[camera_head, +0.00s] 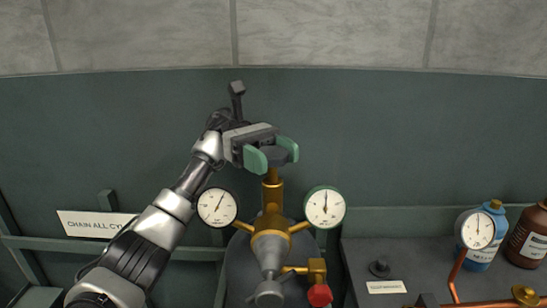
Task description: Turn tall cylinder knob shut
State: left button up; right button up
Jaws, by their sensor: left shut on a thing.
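The tall cylinder (240,272) stands in the lower middle, with a brass valve and stem (272,198) on top. A dark knob (276,155) tops the stem. My left gripper (272,155) comes in from the left, and its green-padded fingers are shut on the knob, one on each side. The gripper covers part of the knob. One gauge (217,207) sits left of the valve and a green-rimmed gauge (325,207) sits right of it. My right gripper is not in view.
A small red knob (320,294) is on a brass side fitting low on the valve. A grey bench (400,262) at right holds a blue bottle (488,238), a brown bottle (529,238), another gauge (478,229) and copper piping. A rail and sign (92,223) are at left.

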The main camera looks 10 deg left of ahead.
pick_arm(q)
jog(key=shift+r, duration=0.1)
jog(key=o, duration=0.9)
